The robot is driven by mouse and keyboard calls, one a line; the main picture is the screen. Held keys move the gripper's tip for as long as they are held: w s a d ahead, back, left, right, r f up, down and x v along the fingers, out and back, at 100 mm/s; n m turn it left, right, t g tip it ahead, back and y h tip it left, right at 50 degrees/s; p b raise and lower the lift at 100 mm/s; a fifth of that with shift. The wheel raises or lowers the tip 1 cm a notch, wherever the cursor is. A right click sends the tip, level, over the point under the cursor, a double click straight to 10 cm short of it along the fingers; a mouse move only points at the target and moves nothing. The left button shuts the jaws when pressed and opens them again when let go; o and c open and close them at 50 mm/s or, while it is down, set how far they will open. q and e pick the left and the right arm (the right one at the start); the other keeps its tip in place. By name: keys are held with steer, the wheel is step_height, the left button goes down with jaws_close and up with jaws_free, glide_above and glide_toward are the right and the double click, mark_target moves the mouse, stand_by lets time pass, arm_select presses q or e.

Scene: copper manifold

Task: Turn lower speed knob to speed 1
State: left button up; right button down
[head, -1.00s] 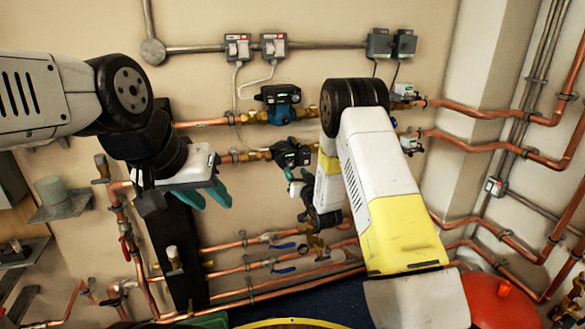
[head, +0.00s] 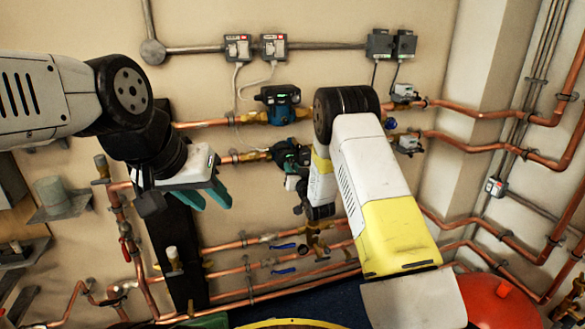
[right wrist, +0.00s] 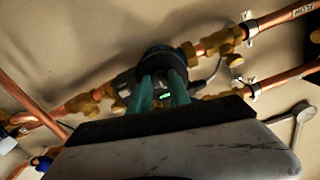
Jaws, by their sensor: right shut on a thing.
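The lower pump (head: 287,150), dark with teal parts, sits on a copper pipe on the wall; it also shows in the right wrist view (right wrist: 155,62). Its speed knob is hidden by my fingers. My right gripper (head: 289,172) is at the pump's front, partly covered by my own wrist. In the right wrist view its two teal fingers (right wrist: 164,84) reach the pump's face and are shut on what appears to be the knob. A small green light shows between them. My left gripper (head: 208,198) hangs left of the pump with its teal fingers apart and empty.
An upper pump (head: 281,103) with a blue body sits above the lower one. Several copper pipes and blue-handled valves (head: 284,246) run below. Grey switch boxes (head: 237,47) are higher up. A red rounded object (head: 490,300) is at lower right.

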steer(key=shift+n, duration=4.5)
steer(key=c, duration=1.2)
jaws_free()
steer(key=v, duration=0.7)
steer(key=shift+s, duration=0.35)
